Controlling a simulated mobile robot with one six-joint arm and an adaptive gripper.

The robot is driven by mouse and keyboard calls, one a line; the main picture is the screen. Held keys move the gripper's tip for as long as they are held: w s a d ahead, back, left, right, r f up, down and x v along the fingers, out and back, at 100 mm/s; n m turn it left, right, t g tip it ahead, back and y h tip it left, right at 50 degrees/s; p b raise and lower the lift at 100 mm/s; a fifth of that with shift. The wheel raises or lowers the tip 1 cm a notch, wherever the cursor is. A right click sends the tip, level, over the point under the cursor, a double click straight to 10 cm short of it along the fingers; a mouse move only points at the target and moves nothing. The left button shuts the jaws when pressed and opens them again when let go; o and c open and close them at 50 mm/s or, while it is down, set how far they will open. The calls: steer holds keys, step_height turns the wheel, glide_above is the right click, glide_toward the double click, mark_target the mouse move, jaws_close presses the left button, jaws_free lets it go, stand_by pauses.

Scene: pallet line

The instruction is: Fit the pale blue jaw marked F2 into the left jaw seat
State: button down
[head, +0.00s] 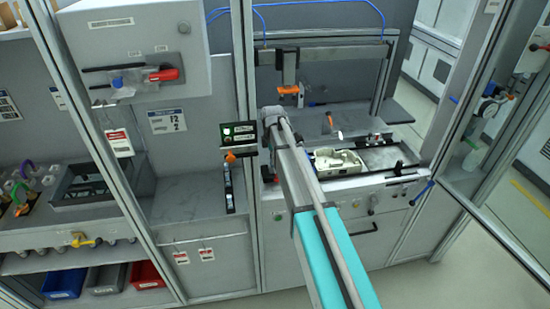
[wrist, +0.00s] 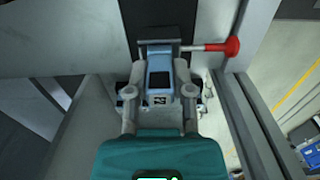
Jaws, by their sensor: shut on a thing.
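In the wrist view my gripper (wrist: 160,90) is shut on the pale blue jaw (wrist: 160,72), one finger on each side. The jaw has a dark window and a small label (wrist: 161,99) that looks like F2, turned over in the picture. Just beyond the jaw's far end is a dark grey block (wrist: 157,45) with a red-knobbed lever (wrist: 228,46) pointing right. I cannot tell whether jaw and block touch, or whether this block is the left jaw seat. In the head view my arm hides the gripper and the jaw.
In the head view a worktop with a pale casting (head: 335,160) lies right of my arm, under a gantry with an orange part (head: 288,90). A small display (head: 238,133) and frame posts stand left of my arm. Bins (head: 64,284) sit low at left.

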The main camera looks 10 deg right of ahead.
steer(key=shift+c, duration=2.1)
jaws_free()
